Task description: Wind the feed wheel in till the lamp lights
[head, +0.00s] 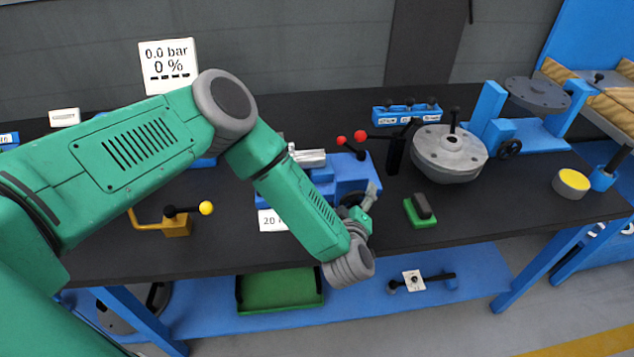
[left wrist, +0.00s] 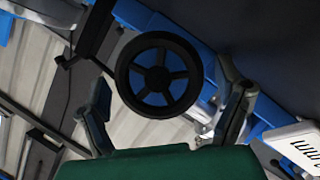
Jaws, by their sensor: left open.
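The feed wheel (left wrist: 158,76), a black rim with several spokes and a hub, fills the middle of the left wrist view. In the head view it is a small dark shape (head: 351,199) on the front of the blue machine (head: 345,172), partly covered by my gripper. My left gripper (head: 367,202) is open at the wheel. In the left wrist view its fingers (left wrist: 166,82) stand apart, one on each side of the rim; whether they touch it I cannot tell. I cannot make out a lit lamp. My right gripper is not in view.
Red-knobbed levers (head: 361,137) rise behind the machine. A grey flanged shell (head: 449,152) stands to its right, with a green block (head: 421,213) in front. A yellow-knobbed lever (head: 205,208) is at left. A sign (head: 168,65) reads 0.0 bar, 0 %.

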